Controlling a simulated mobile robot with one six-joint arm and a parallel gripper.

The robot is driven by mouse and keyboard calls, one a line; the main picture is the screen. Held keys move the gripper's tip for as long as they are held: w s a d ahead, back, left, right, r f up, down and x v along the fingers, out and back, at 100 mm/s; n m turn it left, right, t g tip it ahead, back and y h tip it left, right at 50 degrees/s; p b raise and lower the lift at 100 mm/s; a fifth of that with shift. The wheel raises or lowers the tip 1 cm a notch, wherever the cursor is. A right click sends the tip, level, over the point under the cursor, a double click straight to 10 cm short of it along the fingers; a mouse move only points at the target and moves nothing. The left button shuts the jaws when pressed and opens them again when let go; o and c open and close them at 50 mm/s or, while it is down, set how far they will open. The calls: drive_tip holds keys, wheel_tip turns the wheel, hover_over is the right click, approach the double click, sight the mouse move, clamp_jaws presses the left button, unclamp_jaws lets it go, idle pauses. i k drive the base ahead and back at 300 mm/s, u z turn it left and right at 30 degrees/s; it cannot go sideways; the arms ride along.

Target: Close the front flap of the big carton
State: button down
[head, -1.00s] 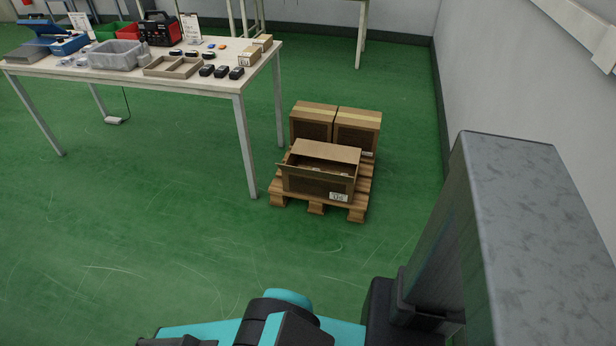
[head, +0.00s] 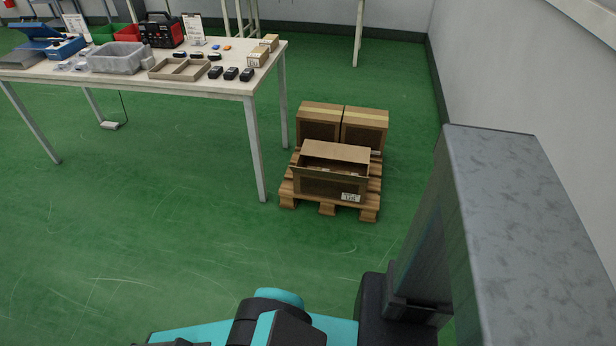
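The big carton (head: 325,187) stands at the front of a wooden pallet, with a white label on its front face. Its top is open, and a rear flap (head: 338,152) stands raised and tilted. A narrow flap edge (head: 318,170) runs along the top of the front side, sticking out a little at the left corner. Something inside shows dimly through the gap between the flaps. My gripper is out of the picture; only parts of my arm and column show at the bottom and right, well apart from the carton.
Two closed cartons (head: 320,122) stand behind on the pallet (head: 370,207). A white table (head: 215,85) with bins, a tray and small devices is on the left, its nearest leg close to the pallet. Green floor (head: 200,240) in front is clear. A wall (head: 520,80) is on the right.

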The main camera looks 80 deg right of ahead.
sight(314, 172)
drive_tip(key=i, duration=1.35)
drive_tip(key=z, duration=4.3)
drive_tip(key=i, duration=0.1)
drive_tip(key=u, duration=2.55)
drive_tip(key=i, duration=0.6)
drive_tip(key=z, duration=0.05)
